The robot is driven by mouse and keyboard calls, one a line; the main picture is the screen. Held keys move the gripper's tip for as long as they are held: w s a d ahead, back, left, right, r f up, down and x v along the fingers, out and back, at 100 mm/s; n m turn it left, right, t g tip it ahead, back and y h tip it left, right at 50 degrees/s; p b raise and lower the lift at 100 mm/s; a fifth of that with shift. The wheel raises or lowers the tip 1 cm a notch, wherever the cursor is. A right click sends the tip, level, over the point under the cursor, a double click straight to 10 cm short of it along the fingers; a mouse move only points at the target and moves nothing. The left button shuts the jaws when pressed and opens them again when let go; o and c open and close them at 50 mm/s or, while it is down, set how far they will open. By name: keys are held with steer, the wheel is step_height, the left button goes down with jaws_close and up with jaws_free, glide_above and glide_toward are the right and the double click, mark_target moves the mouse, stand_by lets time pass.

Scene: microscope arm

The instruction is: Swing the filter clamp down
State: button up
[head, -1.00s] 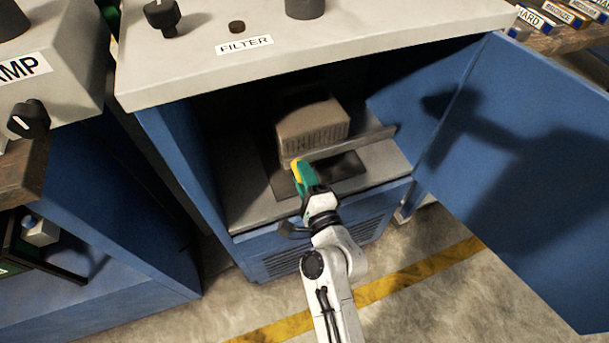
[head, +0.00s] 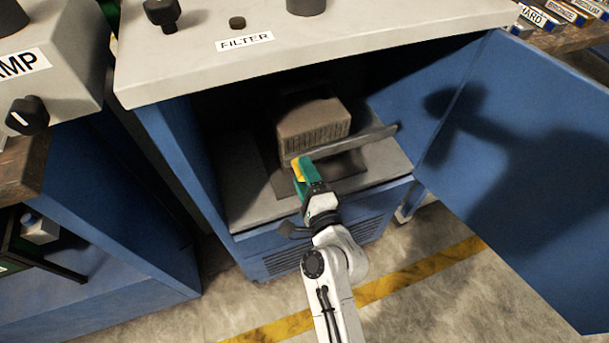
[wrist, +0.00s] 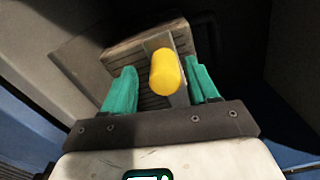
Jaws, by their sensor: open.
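The filter clamp (head: 350,145) is a grey bar. It slants across the front of the filter (head: 313,122), a brownish ribbed block inside the open blue cabinet. The clamp's yellow grip (head: 298,169) is at the bar's left end. My gripper (head: 304,172) has green fingers and is at this grip. In the wrist view the yellow grip (wrist: 166,72) lies between the two open fingers (wrist: 163,88), with a gap visible on each side. The bar runs behind the grip there, and the filter (wrist: 125,65) lies beyond it.
The cabinet door (head: 510,180) stands open at the right. The cabinet top (head: 330,40), with a FILTER label (head: 244,41) and knobs, overhangs the opening. A second blue cabinet (head: 100,240) stands close at the left. The floor in front is clear.

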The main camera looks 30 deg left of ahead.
steer(key=v, duration=1)
steer(key=shift+s+d+b, duration=0.25)
steer(key=shift+d+b, duration=0.1)
steer(key=shift+b, duration=0.05)
steer(key=s+d+f+n+g+h, duration=0.2)
steer(key=s+d+f+n+h, duration=0.15)
steer(key=d, duration=0.65)
steer(key=s+d+f+n+g+h, duration=0.3)
steer(key=s+d+h, duration=0.1)
steer(key=d, duration=0.6)
steer(key=s+d+f+n+g+h, duration=0.2)
steer(key=s+d+f+n+h, duration=0.15)
steer(key=d, duration=0.75)
steer(key=s+d+r+g+h, duration=0.3)
steer(key=s+d+h, duration=0.1)
steer(key=s+d, duration=0.5)
step_height(320, 180, up, 21)
steer(key=p, duration=2.2)
steer(key=shift+w+m+y, duration=0.2)
steer(key=shift+m+y, duration=0.1)
steer(key=shift+m, duration=0.1)
